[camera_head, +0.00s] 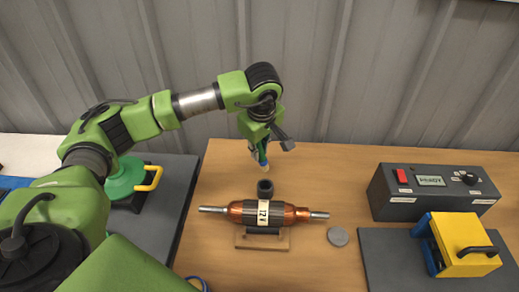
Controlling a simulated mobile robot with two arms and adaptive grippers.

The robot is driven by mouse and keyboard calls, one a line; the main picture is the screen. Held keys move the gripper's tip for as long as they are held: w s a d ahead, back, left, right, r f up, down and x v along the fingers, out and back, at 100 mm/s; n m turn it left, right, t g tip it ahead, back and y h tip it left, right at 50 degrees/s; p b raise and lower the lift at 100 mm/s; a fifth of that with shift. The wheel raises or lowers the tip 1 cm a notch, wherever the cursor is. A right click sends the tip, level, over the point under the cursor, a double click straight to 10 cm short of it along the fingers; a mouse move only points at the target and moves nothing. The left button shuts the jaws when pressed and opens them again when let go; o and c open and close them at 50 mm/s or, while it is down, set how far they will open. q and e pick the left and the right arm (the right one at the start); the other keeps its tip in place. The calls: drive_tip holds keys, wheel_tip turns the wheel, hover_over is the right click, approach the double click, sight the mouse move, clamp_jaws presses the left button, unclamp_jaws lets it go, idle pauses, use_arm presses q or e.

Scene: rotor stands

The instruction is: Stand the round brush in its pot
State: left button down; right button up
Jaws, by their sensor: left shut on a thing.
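My left gripper (262,147) reaches in from the left and points down over the table. It is shut on the round brush (265,167), whose pale lower tip shows just below the fingers. Most of the brush is hidden by the gripper. The pot (265,190), a small dark cylinder, stands on the wooden table behind the rotor, directly below the brush in the picture. A small gap seems to show between the brush tip and the pot's rim. My right gripper is not in view.
A copper-wound rotor (284,213) lies on a wooden stand (246,241) just in front of the pot. A grey disc (338,236) lies right of it. A dark meter box (381,194) and a yellow-and-blue fixture (463,237) stand right. A green piece with yellow handle (151,178) is left.

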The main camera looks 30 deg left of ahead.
use_arm(q)
drive_tip(key=shift+f, duration=0.5)
drive_tip(key=shift+f+b, duration=1)
drive_tip(key=shift+f, duration=0.35)
wheel_tip(320, 180, down, 6)
drive_tip(key=b, duration=0.4)
drive_tip(key=shift+b, duration=0.35)
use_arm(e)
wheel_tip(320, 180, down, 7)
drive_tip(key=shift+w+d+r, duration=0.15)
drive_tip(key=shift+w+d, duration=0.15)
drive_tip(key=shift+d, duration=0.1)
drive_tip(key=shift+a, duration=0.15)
use_arm(q)
drive_tip(key=c, duration=1.9)
unclamp_jaws()
